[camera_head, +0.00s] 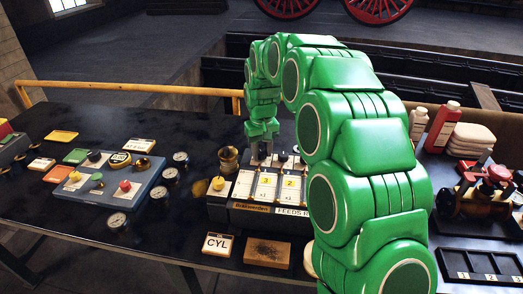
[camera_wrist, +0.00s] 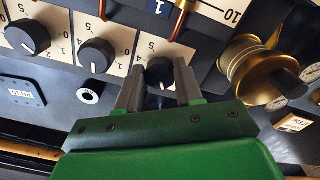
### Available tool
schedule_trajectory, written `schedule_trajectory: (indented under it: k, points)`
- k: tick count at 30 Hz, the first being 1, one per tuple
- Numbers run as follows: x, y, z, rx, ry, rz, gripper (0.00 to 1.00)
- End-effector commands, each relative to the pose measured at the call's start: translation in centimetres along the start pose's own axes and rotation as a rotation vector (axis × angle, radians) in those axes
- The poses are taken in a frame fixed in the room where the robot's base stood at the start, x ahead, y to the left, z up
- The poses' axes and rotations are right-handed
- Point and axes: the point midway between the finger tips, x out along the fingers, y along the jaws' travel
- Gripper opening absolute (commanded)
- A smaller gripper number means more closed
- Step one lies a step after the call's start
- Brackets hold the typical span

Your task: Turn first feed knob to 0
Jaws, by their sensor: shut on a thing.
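The feeds box (camera_head: 272,212) stands on the dark bench, with white columns side by side on its face. My gripper (camera_head: 262,152) reaches down to the knob at the top of the leftmost column, next to the brass cup. In the wrist view my gripper (camera_wrist: 160,88) is shut on the first feed knob (camera_wrist: 160,70), a black round knob with a white pointer line, one finger on each side. The line points toward the bottom of that view. Its dial is partly hidden by the fingers. The neighbouring knob (camera_wrist: 97,55) and a further knob (camera_wrist: 28,38) are free.
A brass cup (camera_head: 228,160) stands close left of my gripper; its brass part (camera_wrist: 262,72) also shows in the wrist view. A blue-grey panel (camera_head: 112,182) with coloured knobs lies left. A CYL card (camera_head: 217,244) is in front. Bottles and a black tray (camera_head: 480,262) are right.

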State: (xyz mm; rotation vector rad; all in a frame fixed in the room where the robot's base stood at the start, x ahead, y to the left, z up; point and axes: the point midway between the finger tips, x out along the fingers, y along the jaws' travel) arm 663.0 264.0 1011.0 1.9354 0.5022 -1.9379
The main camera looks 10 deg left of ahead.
Motion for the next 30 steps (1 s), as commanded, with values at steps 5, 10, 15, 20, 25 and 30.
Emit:
schedule_trajectory:
  k: [5,10,15,20,25,30]
  points:
    - [-0.09,0.04,-0.08,-0.166,0.003,0.0,0.05]
    - [-0.09,0.08,-0.1,-0.328,0.003,0.001,0.05]
    - [-0.1,0.11,-0.12,-0.489,0.004,0.001,0.05]
    - [-0.11,0.12,-0.15,-0.641,0.004,0.001,0.05]
    - [-0.12,0.12,-0.19,-0.793,0.004,0.001,0.05]
    - [-0.12,0.14,-0.21,-0.924,0.004,0.002,0.05]
